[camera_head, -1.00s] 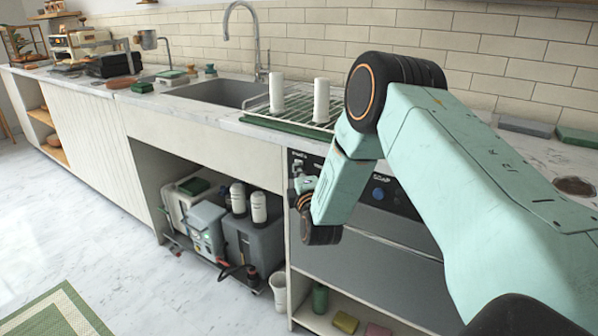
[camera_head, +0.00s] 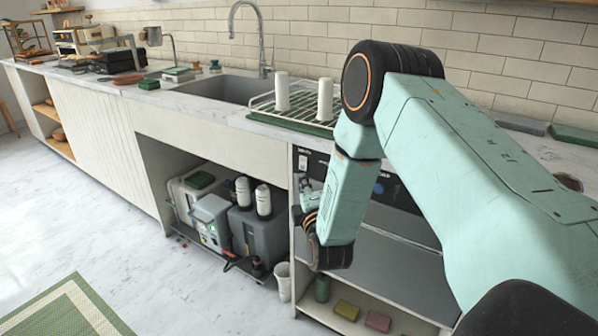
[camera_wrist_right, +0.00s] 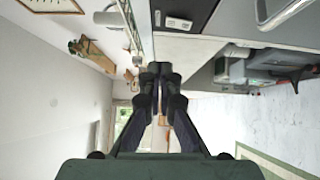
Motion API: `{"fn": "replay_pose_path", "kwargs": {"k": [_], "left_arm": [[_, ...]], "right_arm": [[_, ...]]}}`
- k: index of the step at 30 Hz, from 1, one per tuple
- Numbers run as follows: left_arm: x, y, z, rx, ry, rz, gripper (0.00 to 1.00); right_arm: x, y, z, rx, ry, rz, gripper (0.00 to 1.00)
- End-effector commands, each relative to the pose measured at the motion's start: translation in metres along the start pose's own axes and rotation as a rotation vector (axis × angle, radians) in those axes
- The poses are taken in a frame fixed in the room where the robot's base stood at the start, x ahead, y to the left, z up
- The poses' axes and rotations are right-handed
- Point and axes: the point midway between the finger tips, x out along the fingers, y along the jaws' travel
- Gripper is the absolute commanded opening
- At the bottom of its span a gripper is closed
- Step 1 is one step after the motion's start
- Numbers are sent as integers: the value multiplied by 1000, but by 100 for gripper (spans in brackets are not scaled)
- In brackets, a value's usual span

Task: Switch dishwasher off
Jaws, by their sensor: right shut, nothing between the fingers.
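The dishwasher (camera_head: 385,262) is built in under the counter, with a grey front and a dark control strip along its top. A pale switch (camera_head: 303,162) sits at the strip's left end, and a blue knob (camera_head: 379,188) shows farther right. Whether the switch is on or off is too small to tell. My right gripper (camera_head: 306,194) is in front of the dishwasher's upper left, below the switch, partly hidden by my wrist. In the right wrist view my right gripper (camera_wrist_right: 161,70) is shut and empty, with a pale switch (camera_wrist_right: 178,23) above it. My left gripper is out of view.
Grey machines (camera_head: 258,235) and a white bin (camera_head: 283,282) fill the space to the left. A shelf with sponges (camera_head: 347,310) lies below. The floor (camera_head: 110,235) at left is clear.

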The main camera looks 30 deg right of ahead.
Motion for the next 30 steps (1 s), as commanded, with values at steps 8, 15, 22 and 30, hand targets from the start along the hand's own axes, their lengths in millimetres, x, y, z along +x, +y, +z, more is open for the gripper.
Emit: {"fn": "replay_pose_path", "kwargs": {"k": [8, 15, 22, 30], "left_arm": [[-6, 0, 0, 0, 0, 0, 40], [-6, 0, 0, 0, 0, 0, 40], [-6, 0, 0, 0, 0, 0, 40], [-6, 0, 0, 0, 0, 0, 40]], "right_arm": [[-24, 3, 0, -1, 0, 0, 0], [-26, 3, -1, -1, 0, 1, 0], [-26, 3, -1, 0, 0, 0, 0], [-26, -5, -3, 147, 4, -38, 0]]}}
